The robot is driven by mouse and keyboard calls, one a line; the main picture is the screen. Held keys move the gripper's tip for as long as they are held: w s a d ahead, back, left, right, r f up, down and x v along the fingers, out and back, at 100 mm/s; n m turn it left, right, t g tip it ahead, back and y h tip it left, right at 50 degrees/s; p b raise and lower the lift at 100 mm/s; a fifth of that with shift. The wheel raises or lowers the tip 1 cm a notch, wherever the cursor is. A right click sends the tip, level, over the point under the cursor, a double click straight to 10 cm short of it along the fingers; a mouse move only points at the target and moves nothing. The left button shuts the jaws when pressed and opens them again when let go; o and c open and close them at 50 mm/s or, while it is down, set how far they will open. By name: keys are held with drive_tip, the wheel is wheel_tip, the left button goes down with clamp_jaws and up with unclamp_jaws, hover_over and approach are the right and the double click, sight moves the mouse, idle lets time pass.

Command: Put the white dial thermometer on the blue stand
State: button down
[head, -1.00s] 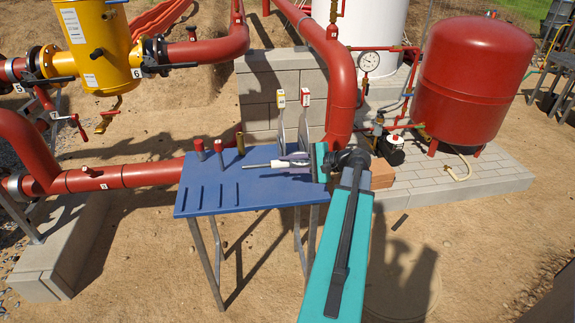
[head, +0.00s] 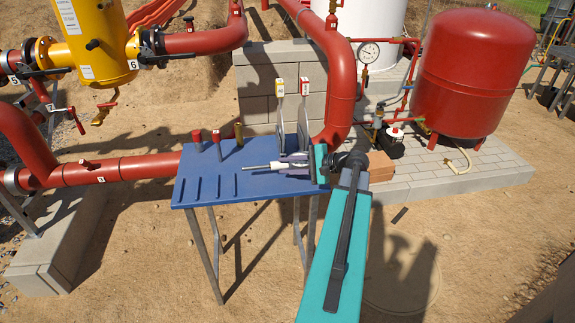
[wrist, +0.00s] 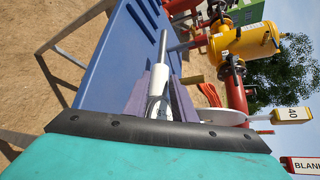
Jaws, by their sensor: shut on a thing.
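The blue stand (head: 215,193) is a flat blue top on grey metal legs, with slots along its left part. It also shows in the wrist view (wrist: 122,60). The white dial thermometer shows a white body (wrist: 158,82) and a thin grey stem. My gripper (wrist: 160,103) is shut on the white body. In the head view my gripper (head: 305,164) is over the right part of the stand, with the thermometer (head: 283,165) lying level and its stem pointing left. I cannot tell whether it touches the top. Its dial face is not seen.
Two upright white paddles, one tagged yellow (head: 279,88) and one red (head: 304,87), stand at the stand's back right. Two red-topped pegs (head: 197,136) and a brass peg line its back edge. A red pipe (head: 338,105) rises close behind. The left of the top is clear.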

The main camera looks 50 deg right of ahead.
drive_tip(key=c, duration=0.9)
unclamp_jaws()
drive_tip(key=shift+s, duration=0.1)
drive_tip(key=p+v, duration=0.1)
drive_tip(key=v, duration=0.6)
drive_tip(key=shift+p, duration=0.4)
drive_tip(key=shift+r, duration=0.1)
drive_tip(key=b+v, duration=0.2)
drive_tip(key=v, duration=1.1)
drive_tip(key=shift+s+r, duration=0.1)
drive_tip(key=shift+s, duration=0.15)
drive_tip(key=shift+w, duration=0.1)
